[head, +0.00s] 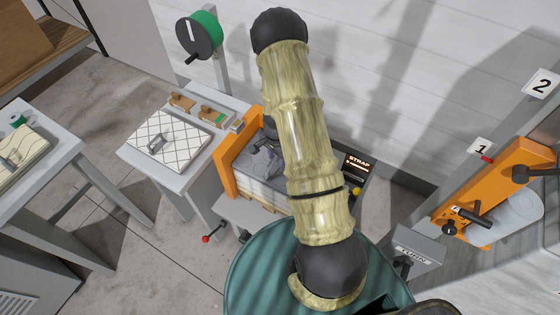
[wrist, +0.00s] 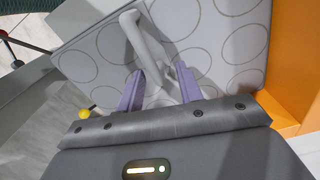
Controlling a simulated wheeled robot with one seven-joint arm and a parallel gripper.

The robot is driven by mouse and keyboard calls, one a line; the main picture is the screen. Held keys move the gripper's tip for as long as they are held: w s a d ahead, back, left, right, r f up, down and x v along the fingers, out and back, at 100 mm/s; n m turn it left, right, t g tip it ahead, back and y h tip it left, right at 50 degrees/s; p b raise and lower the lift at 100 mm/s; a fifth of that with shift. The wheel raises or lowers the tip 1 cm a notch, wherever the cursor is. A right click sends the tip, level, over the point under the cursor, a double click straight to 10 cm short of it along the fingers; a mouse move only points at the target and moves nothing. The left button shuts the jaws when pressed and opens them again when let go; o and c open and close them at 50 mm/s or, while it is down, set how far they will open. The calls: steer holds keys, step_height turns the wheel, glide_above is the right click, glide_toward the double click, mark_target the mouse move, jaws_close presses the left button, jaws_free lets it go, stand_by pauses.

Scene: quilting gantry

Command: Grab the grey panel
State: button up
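The grey panel (wrist: 215,30) has a pattern of circle outlines and a pale grey handle (wrist: 148,45) standing up from it. In the head view the grey panel (head: 240,161) lies inside an orange frame, partly covered by my arm. My gripper (wrist: 160,72) has two purple fingers spread apart, low over the panel at the near end of the handle. Part of the handle lies between the fingers, and a gap shows between them. Whether either finger touches it I cannot tell. In the head view my gripper is mostly hidden behind my arm.
The orange frame (head: 224,160) rises beside the panel. A white diamond-quilted panel (head: 170,140) with a handle lies on the table to the left. A cream panel (head: 20,150) lies on another table at far left. A red-knobbed lever (head: 207,239) sticks out below.

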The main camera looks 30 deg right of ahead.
steer(key=shift+f, duration=0.35)
jaws_close()
